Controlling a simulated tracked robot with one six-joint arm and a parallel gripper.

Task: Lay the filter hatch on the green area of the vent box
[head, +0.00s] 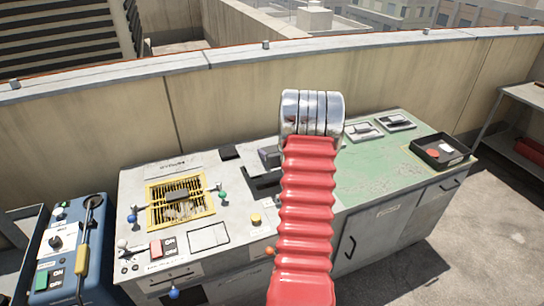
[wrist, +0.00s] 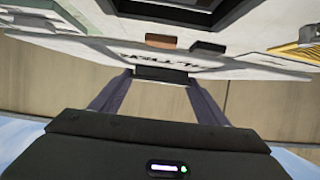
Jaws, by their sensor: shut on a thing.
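The vent box (head: 195,240) is a long pale cabinet with a green, worn area (head: 375,172) on the right part of its top. In the wrist view, my gripper (wrist: 161,74) is shut on a small dark bar, which I take for the handle of the filter hatch (wrist: 110,54). The hatch seems to be the pale plate above the fingertips, seen nearly edge-on; where it ends against the box is hard to tell. In the head view, my red arm hides most of the gripper and its load.
A yellow grille (head: 180,202) with coloured knobs is at the left of the top. Two grey plates with dark handles (head: 362,131) (head: 395,122) lie at the back right. A black tray (head: 440,151) stands at the right end. A blue control unit (head: 75,250) stands left.

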